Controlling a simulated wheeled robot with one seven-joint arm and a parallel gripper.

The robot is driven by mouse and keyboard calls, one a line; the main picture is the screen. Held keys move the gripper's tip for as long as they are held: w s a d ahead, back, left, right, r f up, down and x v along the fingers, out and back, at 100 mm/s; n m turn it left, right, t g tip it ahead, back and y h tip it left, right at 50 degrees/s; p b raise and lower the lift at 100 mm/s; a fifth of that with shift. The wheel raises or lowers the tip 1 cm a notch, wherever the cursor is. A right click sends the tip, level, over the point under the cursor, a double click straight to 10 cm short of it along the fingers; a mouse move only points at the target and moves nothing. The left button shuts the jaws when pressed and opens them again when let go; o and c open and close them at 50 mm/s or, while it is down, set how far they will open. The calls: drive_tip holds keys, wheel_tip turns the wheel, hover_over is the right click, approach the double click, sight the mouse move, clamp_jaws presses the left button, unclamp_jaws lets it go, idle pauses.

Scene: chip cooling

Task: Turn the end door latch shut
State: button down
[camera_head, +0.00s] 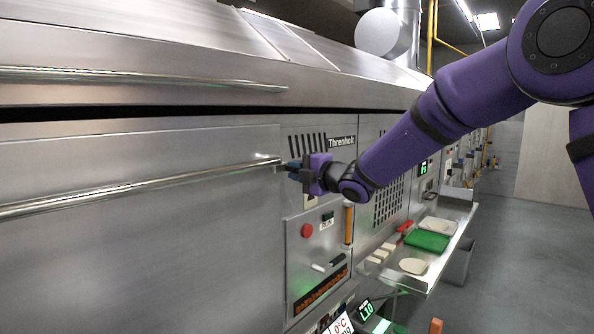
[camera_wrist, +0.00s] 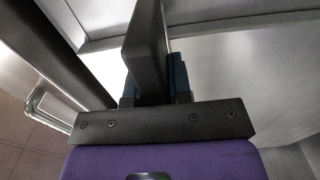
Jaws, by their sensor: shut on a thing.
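My purple arm reaches in from the right, and my gripper (camera_head: 291,169) is at the right edge of a large steel door panel (camera_head: 130,245), beside the end of its long handle bar (camera_head: 140,187). In the wrist view, my gripper (camera_wrist: 153,78) is shut on a dark grey, flat lever (camera_wrist: 147,45), which I take for the end door latch. The lever stands between the two dark teal fingers and points away from the palm. In the head view the latch is mostly hidden by the fingers, so its exact angle is unclear.
A control panel (camera_head: 318,255) with a red button (camera_head: 306,230) is below my gripper. A steel shelf (camera_head: 440,262) with a green tray (camera_head: 428,241) and pale round items is to the right. An upper hood bar (camera_head: 140,79) runs above. Open floor (camera_head: 525,260) lies at right.

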drive_tip(key=shift+f, duration=0.15)
drive_tip(key=c, duration=1)
unclamp_jaws()
drive_tip(key=shift+c, duration=0.2)
drive_tip(key=shift+d, duration=0.1)
drive_tip(key=v, duration=1)
drive_tip(key=shift+s+d, duration=0.25)
drive_tip(key=shift+s, duration=0.05)
